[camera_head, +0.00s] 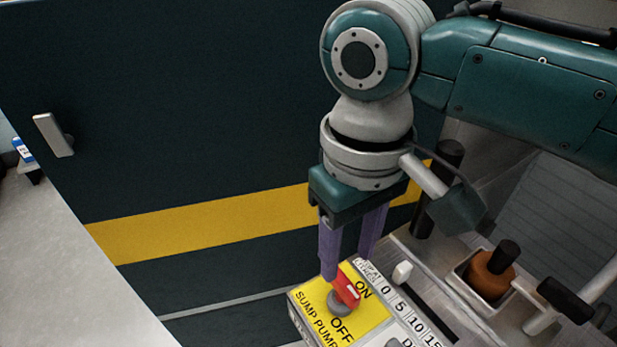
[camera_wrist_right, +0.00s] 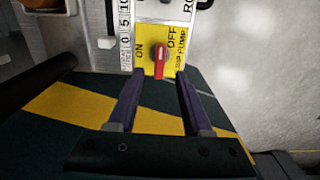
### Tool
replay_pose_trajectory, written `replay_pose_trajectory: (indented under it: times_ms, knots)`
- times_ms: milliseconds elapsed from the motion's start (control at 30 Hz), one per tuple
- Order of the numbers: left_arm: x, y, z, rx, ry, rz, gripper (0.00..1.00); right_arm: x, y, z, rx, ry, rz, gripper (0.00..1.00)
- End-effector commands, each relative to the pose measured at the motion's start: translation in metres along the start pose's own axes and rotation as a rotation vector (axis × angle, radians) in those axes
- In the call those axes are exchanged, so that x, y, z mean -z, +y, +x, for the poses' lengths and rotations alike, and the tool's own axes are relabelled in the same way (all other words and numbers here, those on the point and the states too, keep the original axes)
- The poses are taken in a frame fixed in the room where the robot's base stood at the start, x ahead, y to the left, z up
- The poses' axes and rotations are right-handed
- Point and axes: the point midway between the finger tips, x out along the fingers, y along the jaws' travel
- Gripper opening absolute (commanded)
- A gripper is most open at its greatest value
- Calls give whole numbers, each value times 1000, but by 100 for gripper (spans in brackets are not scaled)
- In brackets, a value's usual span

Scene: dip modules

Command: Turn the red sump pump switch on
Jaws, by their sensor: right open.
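The red sump pump switch (camera_head: 346,291) sits on a grey round base on a yellow plate (camera_head: 304,301) marked ON, OFF and SUMP PUMP. In the right wrist view the red handle (camera_wrist_right: 159,63) stands nearly upright in the picture, with ON to its left and OFF to its upper right. I cannot tell which setting it is at. My right gripper (camera_head: 348,264) points down over the plate, its purple fingers open. In the right wrist view its fingertips (camera_wrist_right: 158,72) lie on either side of the handle's lower end; contact is not clear. My left gripper is out of view.
Beside the plate is a numbered scale with a white slider (camera_head: 402,272). An orange-brown part with a black knob (camera_head: 491,270) stands further right. A dark wall panel with a yellow stripe (camera_head: 200,222) is behind; a pale counter (camera_head: 60,270) is at left.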

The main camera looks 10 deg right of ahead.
Motion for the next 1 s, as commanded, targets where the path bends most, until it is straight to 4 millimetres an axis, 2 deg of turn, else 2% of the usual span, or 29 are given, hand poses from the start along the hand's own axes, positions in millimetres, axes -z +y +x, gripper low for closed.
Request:
replay_pose_trajectory:
  times_ms: [33, 233, 400, 633, 1000]
  knots:
    - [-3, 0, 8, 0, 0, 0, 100, -1, 0, 14, -1, -3, 0, 50]
    - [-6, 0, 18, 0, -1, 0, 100, 0, 0, 43, -1, 0, -1, 50]
    - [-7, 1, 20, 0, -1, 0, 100, 0, 0, 51, -1, 1, -2, 50]
    - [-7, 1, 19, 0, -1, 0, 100, 0, 0, 51, -1, 1, -2, 50]
    - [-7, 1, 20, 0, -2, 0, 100, 0, 0, 51, -1, 1, -2, 10]
